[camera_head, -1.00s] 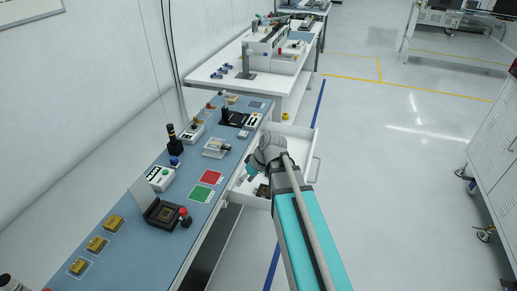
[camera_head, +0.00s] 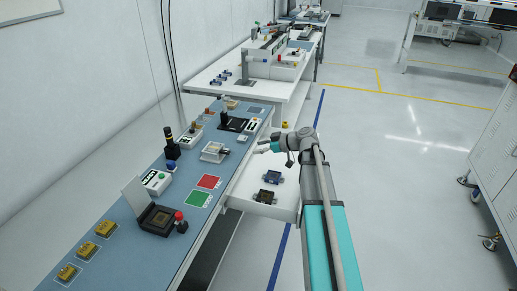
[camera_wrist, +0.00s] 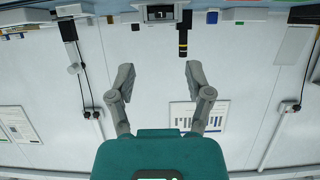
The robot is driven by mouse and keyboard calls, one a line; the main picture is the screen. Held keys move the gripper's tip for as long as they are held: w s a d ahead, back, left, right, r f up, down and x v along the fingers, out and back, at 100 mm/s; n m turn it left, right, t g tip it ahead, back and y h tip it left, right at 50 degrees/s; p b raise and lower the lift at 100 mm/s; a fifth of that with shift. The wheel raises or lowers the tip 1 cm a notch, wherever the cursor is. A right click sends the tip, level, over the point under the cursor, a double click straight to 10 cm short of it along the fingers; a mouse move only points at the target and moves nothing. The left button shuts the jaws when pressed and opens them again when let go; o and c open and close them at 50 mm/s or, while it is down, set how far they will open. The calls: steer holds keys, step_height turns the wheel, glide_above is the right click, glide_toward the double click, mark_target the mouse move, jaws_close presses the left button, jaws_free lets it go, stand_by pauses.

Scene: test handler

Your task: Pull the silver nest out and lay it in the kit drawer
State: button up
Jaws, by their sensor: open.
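A pale, silvery fixture (camera_head: 214,151) stands on the blue bench top; the silver nest seems to be in it, but it is too small to tell apart. In the wrist view a pale fixture with a dark middle (camera_wrist: 160,13) shows at the top edge, likely the same one. The kit drawer (camera_head: 285,212) is pulled out from the bench front, with two small dark items, one bluish (camera_head: 271,177) and one brownish (camera_head: 264,197), inside. My gripper (camera_head: 260,148) is above the drawer's far part, pointing left at the bench. In the wrist view its fingers (camera_wrist: 157,75) are apart and empty.
Red (camera_head: 209,182) and green (camera_head: 199,199) pads lie near the bench edge. A dark socket box with an open lid (camera_head: 158,218) and a black post with yellow bands (camera_head: 172,145) stand on the bench. The near part of the drawer has bare floor.

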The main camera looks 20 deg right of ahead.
mark_target(229, 152)
steer(key=shift+a+f, duration=0.1)
steer(key=shift+a, duration=0.05)
steer(key=shift+b+x, duration=2.65)
steer(key=shift+x, duration=4.2)
steer(key=shift+c, duration=0.3)
jaws_close()
